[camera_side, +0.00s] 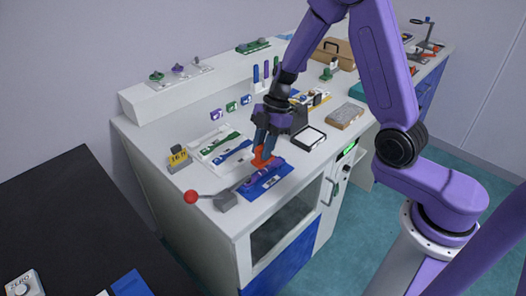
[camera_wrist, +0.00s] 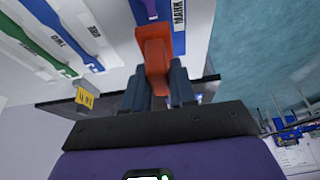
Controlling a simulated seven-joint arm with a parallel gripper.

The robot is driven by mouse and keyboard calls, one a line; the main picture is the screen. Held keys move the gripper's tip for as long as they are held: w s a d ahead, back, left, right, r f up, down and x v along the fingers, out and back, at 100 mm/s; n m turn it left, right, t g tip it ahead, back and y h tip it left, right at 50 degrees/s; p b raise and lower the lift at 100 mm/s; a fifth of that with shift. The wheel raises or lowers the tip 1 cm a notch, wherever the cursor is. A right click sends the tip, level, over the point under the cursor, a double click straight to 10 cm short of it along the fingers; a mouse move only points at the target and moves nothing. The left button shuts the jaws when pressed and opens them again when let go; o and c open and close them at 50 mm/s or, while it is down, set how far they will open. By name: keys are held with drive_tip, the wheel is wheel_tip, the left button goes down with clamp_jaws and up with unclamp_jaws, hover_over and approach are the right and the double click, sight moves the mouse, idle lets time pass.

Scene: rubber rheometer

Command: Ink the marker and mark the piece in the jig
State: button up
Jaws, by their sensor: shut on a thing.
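My gripper (camera_side: 265,142) is shut on an orange marker (camera_side: 262,160), which also shows between the fingers in the wrist view (camera_wrist: 154,50). The marker's lower end is over or at the far edge of a blue jig board (camera_side: 283,171); I cannot tell whether it touches. A blue-purple piece (camera_side: 254,181) seems to lie on that board, partly hard to make out. In the wrist view the blue board (camera_wrist: 179,42) carries a white label reading MARK. A dark-framed pad with a pale top (camera_side: 310,138) lies to the right of my gripper.
A white tray (camera_side: 205,150) with green and blue dumbbell strips lies left of my gripper. A lever with a red ball (camera_side: 191,197) stands at the front left. A yellow-grey number block (camera_side: 179,157) is behind it. A brown-grey block (camera_side: 346,116) is farther right.

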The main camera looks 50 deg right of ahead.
drive_tip(key=shift+r, duration=2.2)
